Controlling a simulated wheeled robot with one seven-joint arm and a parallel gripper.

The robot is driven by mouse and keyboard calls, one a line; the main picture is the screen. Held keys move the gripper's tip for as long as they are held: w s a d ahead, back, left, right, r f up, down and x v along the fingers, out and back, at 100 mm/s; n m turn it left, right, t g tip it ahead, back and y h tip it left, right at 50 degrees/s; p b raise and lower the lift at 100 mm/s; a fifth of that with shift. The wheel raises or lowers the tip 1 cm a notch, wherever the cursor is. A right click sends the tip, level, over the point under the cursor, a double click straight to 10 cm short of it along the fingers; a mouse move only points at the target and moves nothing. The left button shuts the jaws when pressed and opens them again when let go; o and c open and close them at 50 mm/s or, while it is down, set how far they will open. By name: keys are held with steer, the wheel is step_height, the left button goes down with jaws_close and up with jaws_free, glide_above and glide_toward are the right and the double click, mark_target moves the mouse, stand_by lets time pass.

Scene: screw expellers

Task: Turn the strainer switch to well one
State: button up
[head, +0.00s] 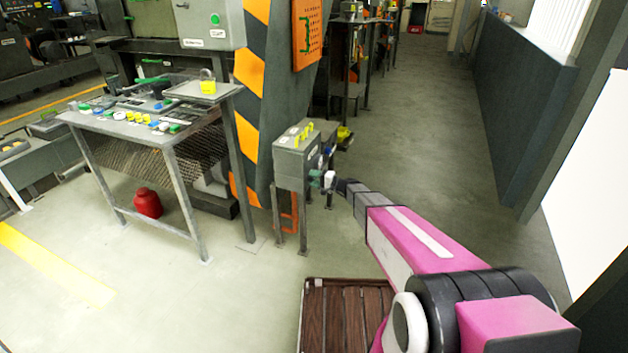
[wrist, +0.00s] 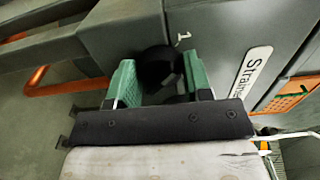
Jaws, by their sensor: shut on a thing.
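The strainer switch is a round black knob (wrist: 158,66) on the face of a grey control box (head: 294,168). In the wrist view a small "1" mark is printed beside the knob, and a white label (wrist: 249,73) starting "Straine" lies to its right. My gripper (wrist: 160,82) has its two green fingers on either side of the knob, shut on it. In the head view my gripper (head: 322,181) is at the box's right side, and the knob cannot be made out there. Which way the knob points is unclear.
The box stands on legs beside an orange-and-black striped column (head: 250,95). A control table (head: 185,135) with coloured buttons is to the left, with a red container (head: 148,203) beneath. A wooden slatted pallet (head: 340,315) lies in front. The aisle (head: 420,110) beyond is clear.

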stand_by(0.5)
steer(key=o, duration=0.9)
steer(key=shift+d, duration=0.1)
steer(key=v, duration=1)
steer(key=shift+s+d, duration=0.2)
steer(key=shift+d, duration=0.15)
steer(key=s+d+r+n+g+h, duration=0.1)
steer(key=s+n+g+h, duration=0.2)
steer(key=s, duration=0.6)
steer(key=s+d+r+g+h, duration=0.1)
steer(key=s+d+g+h, duration=0.15)
steer(key=s+h, duration=0.45)
steer(key=s+d+r+h, duration=0.1)
steer(key=s+d+h, duration=0.1)
steer(key=s+d, duration=0.1)
steer(key=s+d+r+h, duration=0.2)
steer(key=s+d, duration=0.1)
steer(key=s, duration=0.3)
steer(key=s+d+r+n+h, duration=0.1)
steer(key=s+d+r+h, duration=0.1)
steer(key=s+d+h, duration=0.1)
steer(key=shift+s+d+r+g, duration=0.1)
steer(key=shift+s+d+g, duration=0.15)
steer(key=shift+s, duration=0.2)
steer(key=shift+s+d+r+g, duration=0.1)
steer(key=shift+s+d, duration=0.2)
steer(key=shift+s, duration=0.2)
